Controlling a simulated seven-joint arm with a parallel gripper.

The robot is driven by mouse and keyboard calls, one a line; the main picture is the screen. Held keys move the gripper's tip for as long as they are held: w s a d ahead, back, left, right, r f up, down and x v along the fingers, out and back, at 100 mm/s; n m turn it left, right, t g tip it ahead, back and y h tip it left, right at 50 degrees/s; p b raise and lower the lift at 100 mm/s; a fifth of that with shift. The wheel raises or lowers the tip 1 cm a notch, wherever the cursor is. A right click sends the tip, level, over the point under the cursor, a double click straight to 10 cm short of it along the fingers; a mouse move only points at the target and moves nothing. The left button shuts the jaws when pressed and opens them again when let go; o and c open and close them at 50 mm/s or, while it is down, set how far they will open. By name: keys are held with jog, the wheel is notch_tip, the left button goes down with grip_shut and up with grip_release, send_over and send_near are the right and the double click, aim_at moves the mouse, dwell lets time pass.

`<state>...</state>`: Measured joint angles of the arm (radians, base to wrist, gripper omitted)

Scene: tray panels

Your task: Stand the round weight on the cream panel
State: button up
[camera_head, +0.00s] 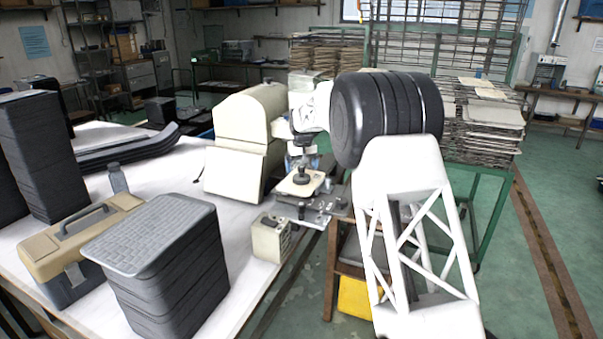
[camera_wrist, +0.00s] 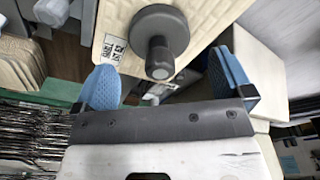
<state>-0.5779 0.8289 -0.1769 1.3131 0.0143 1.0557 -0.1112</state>
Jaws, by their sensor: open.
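The round weight (camera_head: 302,177) is dark grey with a knob on top. It stands upright on the cream panel (camera_head: 290,187), which lies on a grey metal fixture beside the table. In the wrist view the weight (camera_wrist: 172,22) shows its knob towards the camera, and the panel (camera_wrist: 115,22) carries a printed label. My gripper (camera_head: 302,161) is just above the weight. Its blue fingers are wide apart and empty in the wrist view (camera_wrist: 166,80), with the knob near the gap between them and no finger seen touching it.
A cream domed case (camera_head: 240,120) stands close behind on the white table, with a small cream box (camera_head: 270,239) at its edge. Stacked dark crates (camera_head: 175,265) and a tan toolbox (camera_head: 75,240) are at left. Stacked flat panels (camera_head: 488,125) fill a green rack behind my arm.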

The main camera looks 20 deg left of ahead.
aim_at(303, 172)
jog(key=r, duration=0.7)
jog(key=shift+s+d+r, duration=0.3)
jog(key=shift+s+r, duration=0.05)
jog(key=shift+r, duration=0.05)
dwell(0.5)
